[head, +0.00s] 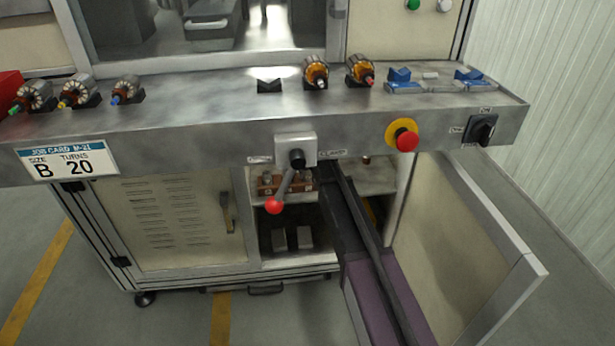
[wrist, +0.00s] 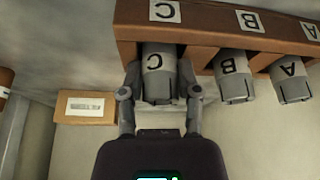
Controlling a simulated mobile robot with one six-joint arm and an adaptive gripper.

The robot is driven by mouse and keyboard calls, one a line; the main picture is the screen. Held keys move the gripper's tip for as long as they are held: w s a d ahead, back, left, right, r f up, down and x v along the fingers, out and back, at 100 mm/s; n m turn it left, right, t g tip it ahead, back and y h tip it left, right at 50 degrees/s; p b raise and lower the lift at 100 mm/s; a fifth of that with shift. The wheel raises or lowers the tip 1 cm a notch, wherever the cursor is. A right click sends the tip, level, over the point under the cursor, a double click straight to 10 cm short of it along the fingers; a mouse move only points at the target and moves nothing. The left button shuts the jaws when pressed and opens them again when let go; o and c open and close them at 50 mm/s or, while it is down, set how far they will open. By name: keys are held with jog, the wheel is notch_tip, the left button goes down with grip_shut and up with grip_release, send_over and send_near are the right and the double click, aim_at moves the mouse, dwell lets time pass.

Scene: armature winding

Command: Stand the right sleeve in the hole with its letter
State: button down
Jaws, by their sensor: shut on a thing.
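A brown wooden rack (wrist: 205,22) with upside-down letter labels C, B and A shows in the wrist view. A grey sleeve marked C (wrist: 159,62) sits at label C, a sleeve marked B (wrist: 235,68) at label B and a sleeve marked A (wrist: 288,72) at label A. My gripper (wrist: 159,85) is shut on the C sleeve, one finger on each side. How deep the sleeves sit is hidden. In the head view my arm reaches into the open cabinet bay, and the gripper is hidden. The job card (head: 67,160) reads size B, turns 20.
The cabinet door (head: 470,235) stands open at the right of my arm. A red-knobbed lever (head: 275,205) hangs in front of the bay. Several armatures and blue blocks (head: 402,82) stand on the bench (head: 210,110). A small labelled block (wrist: 86,107) is left of my gripper.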

jog(key=shift+f, duration=0.2)
jog(key=shift+c, duration=1.5)
grip_release()
jog(key=shift+r, duration=0.1)
jog(key=shift+r, duration=0.15)
jog(key=p+v, duration=0.4)
jog(key=v, duration=0.1)
jog(key=shift+p, duration=0.4)
jog(key=shift+s+d+r, duration=0.1)
jog(key=shift+s+r, duration=0.05)
jog(key=shift+s, duration=0.15)
jog(key=s+d, duration=0.4)
jog(key=s, duration=0.6)
jog(key=shift+s, duration=0.3)
jog(key=shift+d, duration=0.1)
